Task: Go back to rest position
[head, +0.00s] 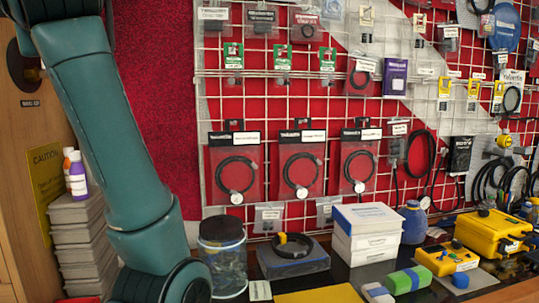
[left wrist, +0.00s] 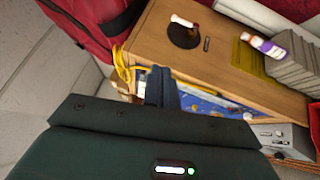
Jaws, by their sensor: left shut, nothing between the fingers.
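My left arm (head: 110,130) comes in from the left in the head view and covers part of the red wall and bench. Its gripper is outside that view. In the left wrist view my left gripper (left wrist: 161,88) shows its dark fingers together, with nothing between them. The fingers point toward a wooden surface and appear apart from it, though the exact gap is unclear. My right gripper is in neither view.
A wire grid (head: 270,75) with hanging packets stands behind the bench. White boxes (head: 365,232), a glass jar (head: 222,255) and a yellow case (head: 491,231) crowd the bench. A wooden panel (left wrist: 185,70), grey stack (left wrist: 287,62) and red bag (left wrist: 85,20) lie near the left gripper.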

